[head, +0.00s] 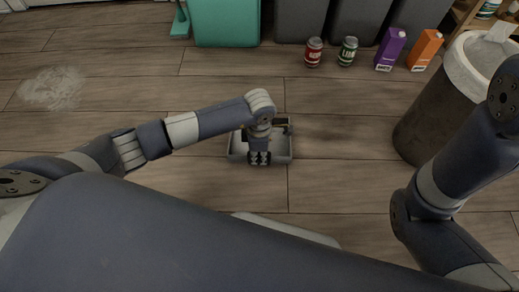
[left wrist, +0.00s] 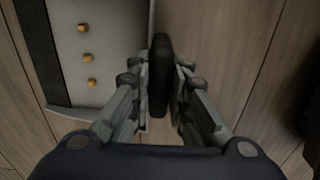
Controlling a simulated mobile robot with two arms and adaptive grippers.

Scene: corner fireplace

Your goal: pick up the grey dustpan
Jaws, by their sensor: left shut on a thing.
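The grey dustpan (head: 281,150) lies on the wooden floor in the middle of the head view, partly hidden under my left arm. My left gripper (head: 258,156) points down over it. In the left wrist view the fingers (left wrist: 160,100) are shut on the dustpan's dark upright handle (left wrist: 160,60). The grey pan (left wrist: 112,50) shows to the left there, with several small orange-brown bits on it and a dark strip along its far edge. My right arm is at the right of the head view, but its gripper does not show.
A pale dusty patch (head: 53,88) lies on the floor at left. A teal bin (head: 224,22) and dark bins stand at the back. Two cans (head: 314,51) and purple and orange cartons (head: 391,48) stand near them. A tall bin (head: 440,115) stands at right.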

